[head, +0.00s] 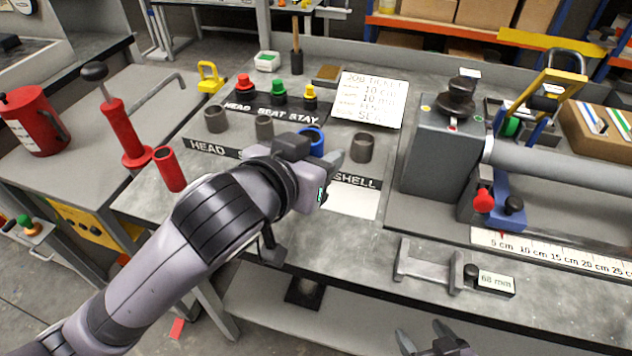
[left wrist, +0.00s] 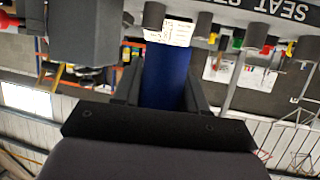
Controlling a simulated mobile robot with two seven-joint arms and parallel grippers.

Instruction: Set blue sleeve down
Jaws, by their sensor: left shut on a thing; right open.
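The blue sleeve (head: 313,140) shows in the head view just behind my left gripper (head: 322,160), which hides much of it. In the left wrist view the blue sleeve (left wrist: 167,78) stands between the two fingers of my left gripper (left wrist: 166,95), which are shut on it. It is over the bench strip between the HEAD and SHELL labels. I cannot tell whether its lower end touches the bench. My right gripper (head: 430,342) is open and empty at the bottom edge of the head view, with only its fingertips showing.
Dark grey sleeves stand close by: one to the right (head: 362,148), one to the left (head: 264,127) and one further left (head: 216,119). A red tube (head: 169,169) stands at the left. A grey machine block (head: 438,155) stands right.

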